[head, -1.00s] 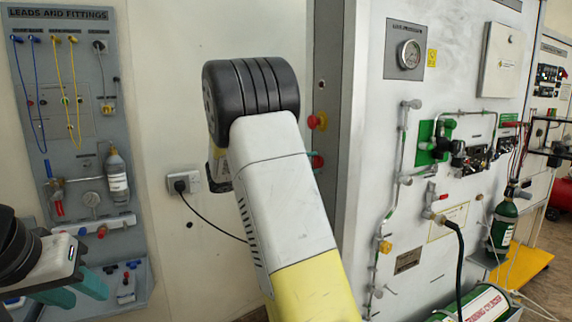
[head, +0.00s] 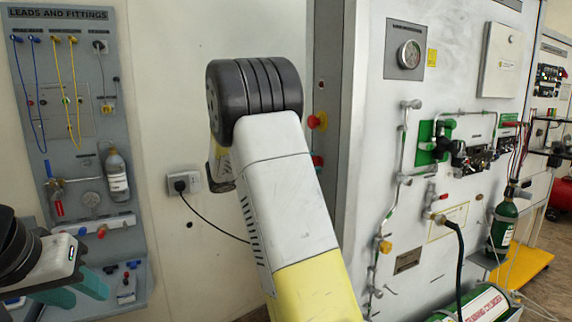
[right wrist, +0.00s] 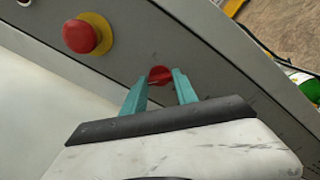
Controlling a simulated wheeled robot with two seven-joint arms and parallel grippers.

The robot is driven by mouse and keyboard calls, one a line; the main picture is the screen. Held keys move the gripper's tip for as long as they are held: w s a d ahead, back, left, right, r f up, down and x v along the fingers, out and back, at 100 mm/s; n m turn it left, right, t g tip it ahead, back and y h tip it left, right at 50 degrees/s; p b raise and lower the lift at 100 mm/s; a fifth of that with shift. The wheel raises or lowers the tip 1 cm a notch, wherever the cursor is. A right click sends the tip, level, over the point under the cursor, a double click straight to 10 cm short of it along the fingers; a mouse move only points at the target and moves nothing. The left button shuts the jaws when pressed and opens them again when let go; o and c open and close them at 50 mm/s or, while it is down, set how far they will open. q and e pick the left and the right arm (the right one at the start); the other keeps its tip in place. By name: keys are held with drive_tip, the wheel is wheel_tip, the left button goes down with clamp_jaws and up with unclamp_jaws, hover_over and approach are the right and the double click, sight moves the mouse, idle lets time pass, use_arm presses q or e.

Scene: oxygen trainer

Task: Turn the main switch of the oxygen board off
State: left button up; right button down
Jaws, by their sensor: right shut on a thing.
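The main switch is a small red rotary knob (right wrist: 160,75) on the grey side of the oxygen board. In the head view, part of a red knob (head: 317,161) shows just right of my right arm, below the emergency stop. My right gripper (right wrist: 160,88) has its teal fingers on either side of the knob and is shut on it. In the head view the right fingers are hidden behind my right arm. My left gripper (head: 73,290) is at the lower left, its teal fingers apart and empty.
A red mushroom button on a yellow base (right wrist: 88,34) sits close beside the switch; it also shows in the head view (head: 317,121). A leads board (head: 75,150) hangs at the left. A black plug and cable (head: 182,186) are on the wall behind my right arm.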

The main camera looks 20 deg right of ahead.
idle(0.3)
drive_tip(key=c, duration=1)
unclamp_jaws()
drive_tip(key=shift+o, duration=0.2)
drive_tip(key=a, duration=0.8)
drive_tip(key=shift+s, duration=0.3)
drive_tip(key=shift+d, duration=0.1)
